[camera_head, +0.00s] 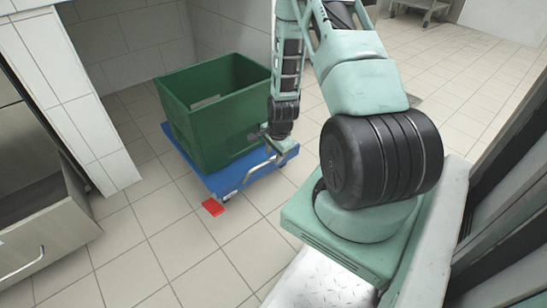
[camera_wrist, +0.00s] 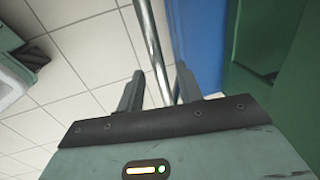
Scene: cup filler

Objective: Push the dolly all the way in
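The blue dolly (camera_head: 222,183) stands on the tiled floor, partly inside a tiled alcove. It carries a green crate (camera_head: 205,140). A metal bar handle (camera_head: 262,172) rises at its near edge. My gripper (camera_head: 277,143) is at the handle, beside the crate's near right corner. In the wrist view my gripper (camera_wrist: 159,70) is open, with the metal handle bar (camera_wrist: 152,40) running between its two fingers. Gaps show beside the bar, and it is not clamped. The blue deck (camera_wrist: 200,40) and the green crate (camera_wrist: 270,60) show at the right there.
A red block (camera_head: 213,207) lies on the floor by the dolly's near edge. A white tiled wall (camera_head: 62,80) bounds the alcove at left. A steel cabinet (camera_head: 40,225) stands at the lower left. Open tiled floor lies in front and at the far right.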

